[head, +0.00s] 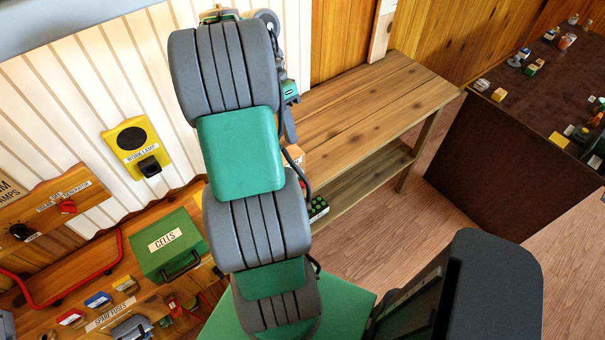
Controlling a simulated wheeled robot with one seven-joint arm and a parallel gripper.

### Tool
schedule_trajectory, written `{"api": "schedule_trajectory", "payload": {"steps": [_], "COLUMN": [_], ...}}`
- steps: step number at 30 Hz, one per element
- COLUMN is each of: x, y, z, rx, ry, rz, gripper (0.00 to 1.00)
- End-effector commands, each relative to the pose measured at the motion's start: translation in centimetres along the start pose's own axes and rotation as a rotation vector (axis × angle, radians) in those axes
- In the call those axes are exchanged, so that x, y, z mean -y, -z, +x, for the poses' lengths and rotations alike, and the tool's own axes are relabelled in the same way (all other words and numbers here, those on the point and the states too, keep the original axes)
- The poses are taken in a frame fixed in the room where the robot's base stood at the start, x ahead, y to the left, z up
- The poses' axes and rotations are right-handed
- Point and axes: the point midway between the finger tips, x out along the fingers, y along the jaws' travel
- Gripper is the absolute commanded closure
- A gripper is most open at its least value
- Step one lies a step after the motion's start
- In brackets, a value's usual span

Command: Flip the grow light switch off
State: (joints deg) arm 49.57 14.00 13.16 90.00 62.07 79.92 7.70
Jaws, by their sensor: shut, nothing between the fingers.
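No switch labelled for a grow light can be made out in the head view. A yellow switch box (131,142) labelled "WORK LAMP" is on the white panelled wall, left of my arm. It has a round black part above and a black rocker or lever below; its setting is not clear. My grey and green arm rises through the middle of the view and covers part of the wall. My gripper's fingers cannot be made out; they are hidden behind the arm or out of frame.
A wooden panel (85,200) with a red knob and a black knob is at left. Below are a green "CELLS" box (168,245), a red tubular handle (120,250) and a "SPARE FUSES" holder (110,313). A wooden bench (370,90) and a dark table (470,150) stand right; floor between is clear.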

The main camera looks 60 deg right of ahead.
Motion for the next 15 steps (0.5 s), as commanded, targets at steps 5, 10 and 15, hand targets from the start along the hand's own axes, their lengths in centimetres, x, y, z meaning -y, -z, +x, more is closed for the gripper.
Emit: {"api": "schedule_trajectory", "payload": {"steps": [5, 10, 15], "x": [0.3, 0.2, 0.1], "y": [0.0, 0.0, 0.0], "z": [4.6, 8.1, 11.1], "rx": [-0.001, -0.001, -0.001], "ry": [0.001, 0.000, 0.000], "rz": [-0.001, -0.001, -0.001], "gripper": [1.00, 1.00, 1.00]}}
